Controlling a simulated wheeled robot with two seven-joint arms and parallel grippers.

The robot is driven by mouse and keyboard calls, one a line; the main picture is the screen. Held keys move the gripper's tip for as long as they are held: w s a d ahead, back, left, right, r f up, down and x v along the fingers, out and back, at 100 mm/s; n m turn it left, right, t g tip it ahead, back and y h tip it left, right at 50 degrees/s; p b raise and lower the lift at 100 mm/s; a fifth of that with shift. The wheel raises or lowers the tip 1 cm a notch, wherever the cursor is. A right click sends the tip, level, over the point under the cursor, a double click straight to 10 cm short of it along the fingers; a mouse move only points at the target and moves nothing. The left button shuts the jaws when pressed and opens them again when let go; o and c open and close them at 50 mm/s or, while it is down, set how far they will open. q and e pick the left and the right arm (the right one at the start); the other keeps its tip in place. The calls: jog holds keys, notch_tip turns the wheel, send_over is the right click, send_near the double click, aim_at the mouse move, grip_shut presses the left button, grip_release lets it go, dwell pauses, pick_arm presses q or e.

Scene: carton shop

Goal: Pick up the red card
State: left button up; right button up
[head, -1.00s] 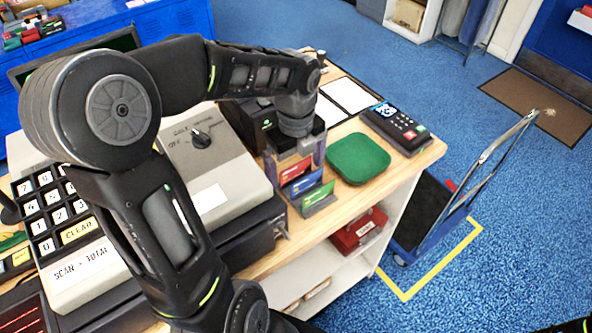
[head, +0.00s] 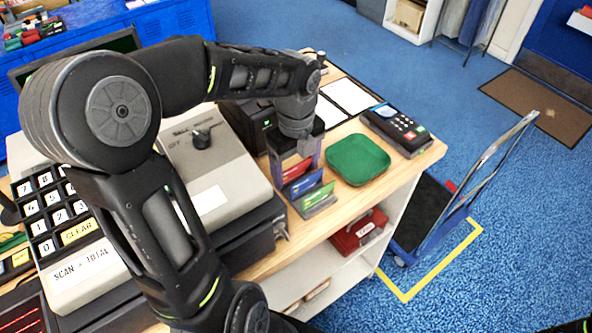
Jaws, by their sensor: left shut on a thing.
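The red card (head: 297,171) stands in the back slot of a small stepped card holder (head: 322,208) on the wooden counter. A blue card (head: 305,183) and a green card (head: 318,196) stand in the steps in front of it. My left gripper (head: 297,160) points down over the back of the holder and is shut on the red card. The gripper hides part of the card's upper edge. I cannot tell whether the card has lifted from its slot. My right gripper is not in view.
A green tray (head: 358,160) lies just right of the holder, with a card terminal (head: 397,131) beyond it. A grey cash register (head: 205,165) stands close on the left. A red box (head: 358,232) sits on the shelf below. A trolley (head: 430,215) stands on the blue floor.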

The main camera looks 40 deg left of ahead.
pick_arm(q)
jog(key=shift+r, duration=0.1)
notch_tip(320, 180, up, 10)
jog(key=shift+f+b, duration=0.1)
jog(key=shift+b, duration=0.25)
dwell(0.4)
jog(key=o, duration=0.7)
jog(key=shift+c, duration=1.2)
